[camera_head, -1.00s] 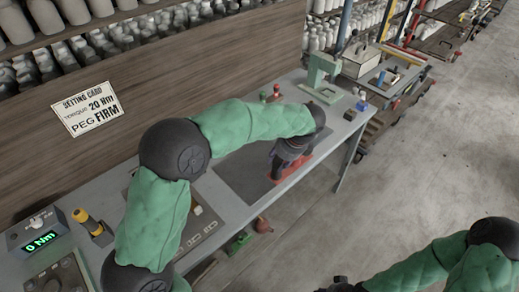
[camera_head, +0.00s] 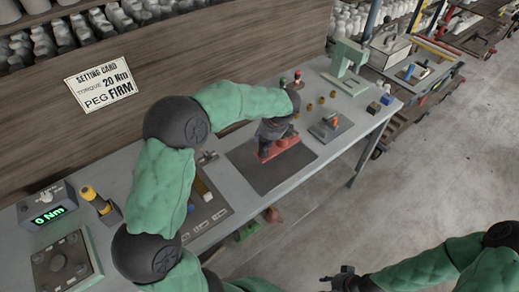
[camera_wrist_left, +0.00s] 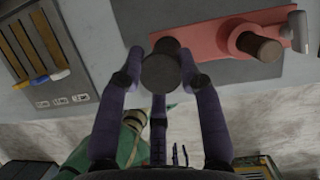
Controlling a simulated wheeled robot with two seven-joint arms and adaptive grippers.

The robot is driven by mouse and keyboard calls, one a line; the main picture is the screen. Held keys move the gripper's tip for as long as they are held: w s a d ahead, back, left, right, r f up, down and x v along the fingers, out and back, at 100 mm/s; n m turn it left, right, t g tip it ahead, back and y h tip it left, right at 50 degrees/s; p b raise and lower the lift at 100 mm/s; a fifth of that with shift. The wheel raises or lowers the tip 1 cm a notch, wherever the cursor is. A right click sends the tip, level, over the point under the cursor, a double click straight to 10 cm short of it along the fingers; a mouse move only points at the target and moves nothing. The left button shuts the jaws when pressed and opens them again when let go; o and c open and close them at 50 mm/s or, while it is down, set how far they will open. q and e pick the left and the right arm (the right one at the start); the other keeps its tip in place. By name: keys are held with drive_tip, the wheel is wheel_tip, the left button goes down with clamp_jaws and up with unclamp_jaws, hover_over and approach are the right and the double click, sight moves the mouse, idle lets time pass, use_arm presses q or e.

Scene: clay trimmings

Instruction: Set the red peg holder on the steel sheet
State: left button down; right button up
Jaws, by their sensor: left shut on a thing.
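The red peg holder (camera_head: 286,145) is a flat red bar over the dark steel sheet (camera_head: 270,178) on the bench. In the left wrist view the red peg holder (camera_wrist_left: 208,42) carries a brown peg near its right end. My left gripper (camera_head: 268,144) points down at the holder's left part. In the left wrist view its fingers (camera_wrist_left: 163,68) close around a dark round post on the holder. I cannot tell whether the holder touches the sheet. My right gripper (camera_head: 342,281) is at the bottom edge, away from the bench, its jaws too small to read.
A grey block with an orange-topped part (camera_head: 330,125) stands right of the sheet. A green press (camera_head: 347,65) stands at the far end. A slotted tool panel (camera_head: 208,208) lies to the left, and a torque readout box (camera_head: 48,208) farther left. The sheet's front part is clear.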

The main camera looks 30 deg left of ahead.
use_arm(q)
drive_tip(key=shift+w+a+f, duration=0.15)
drive_tip(key=shift+a+f, duration=0.75)
drive_tip(key=shift+f, duration=0.1)
drive_tip(key=x, duration=0.1)
drive_tip(key=b+x, duration=0.2)
drive_tip(key=shift+d+f, duration=0.25)
drive_tip(key=shift+f, duration=0.2)
drive_tip(key=shift+r, duration=0.1)
drive_tip(key=c, duration=0.8)
unclamp_jaws()
drive_tip(key=p+v, duration=0.1)
drive_tip(key=v, duration=0.5)
drive_tip(key=p+v, duration=0.2)
drive_tip(key=v, duration=0.4)
drive_tip(key=shift+s+d, duration=0.1)
drive_tip(key=shift+s, duration=0.1)
